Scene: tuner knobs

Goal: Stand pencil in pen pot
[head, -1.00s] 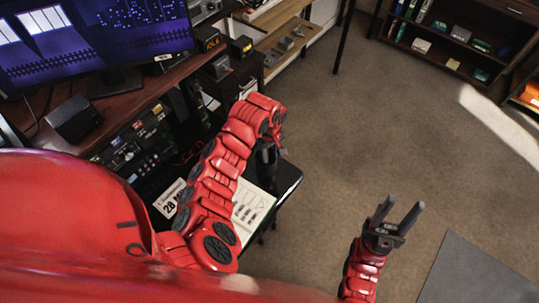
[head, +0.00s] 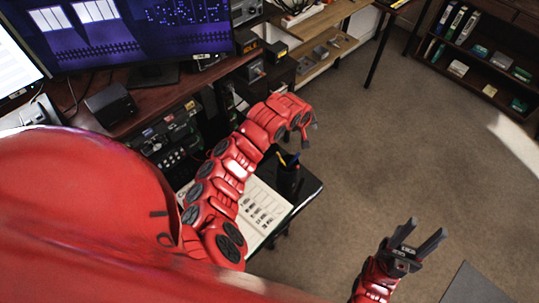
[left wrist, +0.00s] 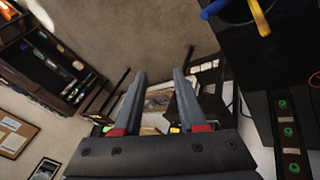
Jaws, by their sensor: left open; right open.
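The dark pen pot (head: 289,182) stands on the small dark side table, just below my left gripper in the head view. A yellow and a blue writing tool (head: 287,159) stick out of its top; I cannot tell whether the yellow one is the pencil. In the left wrist view, a yellow stick (left wrist: 260,18) and a blue one (left wrist: 213,9) show at the top right. My left gripper (head: 309,130) is above and beyond the pot, apart from it; the left wrist view shows its jaws (left wrist: 160,82) open and empty. My right gripper (head: 419,238) is open and empty over the floor.
A desk with a monitor (head: 130,35) and electronic gear is at the left. Shelves stand at the back right. The carpet between is clear.

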